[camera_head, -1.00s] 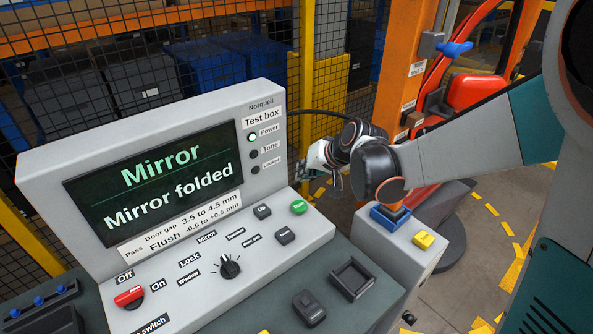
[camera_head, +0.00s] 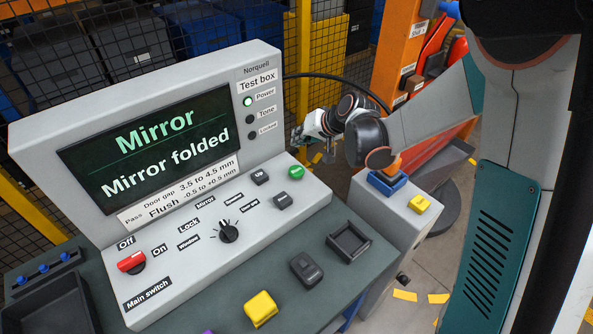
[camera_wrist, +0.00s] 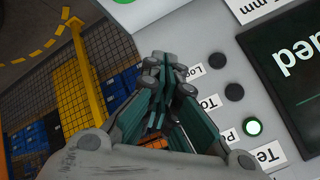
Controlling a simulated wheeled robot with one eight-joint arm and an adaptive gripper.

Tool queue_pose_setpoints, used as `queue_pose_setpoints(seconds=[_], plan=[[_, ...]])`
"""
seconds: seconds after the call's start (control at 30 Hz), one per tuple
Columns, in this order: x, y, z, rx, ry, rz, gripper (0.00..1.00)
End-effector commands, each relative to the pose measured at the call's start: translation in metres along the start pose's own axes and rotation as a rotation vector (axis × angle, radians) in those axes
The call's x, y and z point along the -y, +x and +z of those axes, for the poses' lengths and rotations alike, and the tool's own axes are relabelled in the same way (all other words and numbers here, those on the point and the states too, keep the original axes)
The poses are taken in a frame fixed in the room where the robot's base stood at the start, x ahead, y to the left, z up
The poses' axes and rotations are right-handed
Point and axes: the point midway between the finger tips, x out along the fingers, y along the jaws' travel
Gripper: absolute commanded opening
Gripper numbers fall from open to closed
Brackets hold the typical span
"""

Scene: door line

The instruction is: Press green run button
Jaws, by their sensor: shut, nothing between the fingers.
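The green run button (camera_head: 296,171) sits at the upper right of the test box's (camera_head: 318,192) sloped panel, its label too small to read. A green edge at the top of the wrist view looks like the same button (camera_wrist: 123,1). My gripper (camera_head: 300,136) is beyond the box's right edge, above and behind the button in the head view, apart from it. In the wrist view, my gripper's (camera_wrist: 166,62) fingers are together and empty, beside the column of indicator lamps. The display (camera_head: 150,150) reads "Mirror" and "Mirror folded".
A dark "Up" button (camera_head: 260,177), another dark button (camera_head: 282,200), a black selector knob (camera_head: 228,232) and a red main switch (camera_head: 131,262) share the panel. A black cable (camera_head: 335,78) runs behind my gripper. A mesh fence (camera_head: 130,45) stands behind the box.

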Motion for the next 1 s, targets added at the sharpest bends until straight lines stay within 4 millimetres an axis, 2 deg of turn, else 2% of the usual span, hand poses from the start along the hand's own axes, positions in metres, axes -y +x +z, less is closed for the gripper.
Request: queue_pose_setpoints(seconds=[0.63, 1.0], plan=[[-0.039, 0.053, 0.039, 0.0, 0.0, 0.0, 0.0], [-0.043, 0.059, 0.043, 0.0, 0.0, 0.0, 0.0]])
